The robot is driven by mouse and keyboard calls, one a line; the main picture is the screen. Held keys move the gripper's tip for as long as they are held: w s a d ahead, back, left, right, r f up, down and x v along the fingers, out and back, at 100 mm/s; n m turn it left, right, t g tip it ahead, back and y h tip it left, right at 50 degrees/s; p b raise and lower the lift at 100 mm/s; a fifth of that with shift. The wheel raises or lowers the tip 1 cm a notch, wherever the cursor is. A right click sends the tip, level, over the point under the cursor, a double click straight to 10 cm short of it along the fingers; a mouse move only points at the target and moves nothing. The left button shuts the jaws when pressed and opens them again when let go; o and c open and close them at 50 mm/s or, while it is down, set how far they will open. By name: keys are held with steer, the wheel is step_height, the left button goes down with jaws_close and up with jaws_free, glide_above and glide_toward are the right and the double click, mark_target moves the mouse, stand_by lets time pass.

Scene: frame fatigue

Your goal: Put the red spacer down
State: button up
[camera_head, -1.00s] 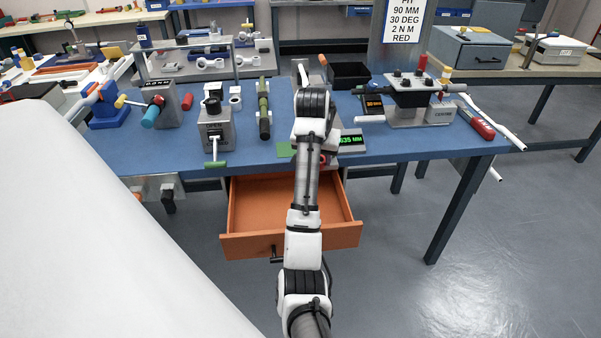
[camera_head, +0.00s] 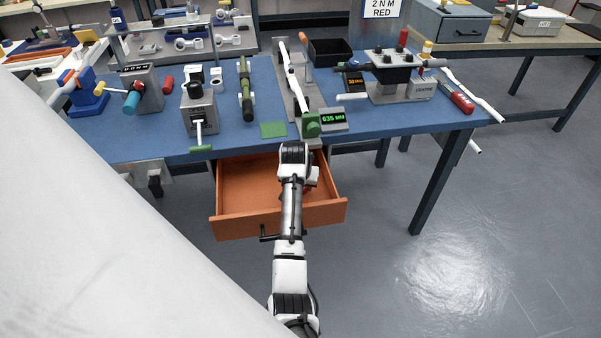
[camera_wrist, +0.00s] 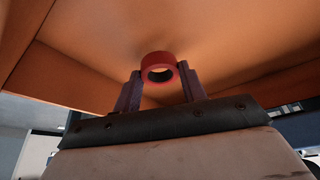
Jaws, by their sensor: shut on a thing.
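The red spacer (camera_wrist: 158,59) is a short red ring with a round hole through it. In the wrist view it sits between the tips of my gripper (camera_wrist: 158,80), which is shut on it. The open orange drawer (camera_head: 232,223) is below the front edge of the bench, and its orange inner surface fills much of the wrist view behind the spacer. In the head view my arm reaches to the drawer and mostly hides my gripper and the spacer. I cannot tell whether the spacer touches the drawer floor.
The blue bench (camera_head: 350,130) carries a green mat (camera_head: 273,129), a 635 MM display (camera_head: 333,120), a green-knobbed fixture (camera_head: 311,126) and a black bin (camera_head: 330,52). Bench legs stand right of the drawer. The floor (camera_head: 430,270) at right is clear.

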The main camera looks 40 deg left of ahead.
steer(key=shift+f, duration=0.75)
steer(key=o, duration=1.1)
steer(key=shift+f, duration=0.1)
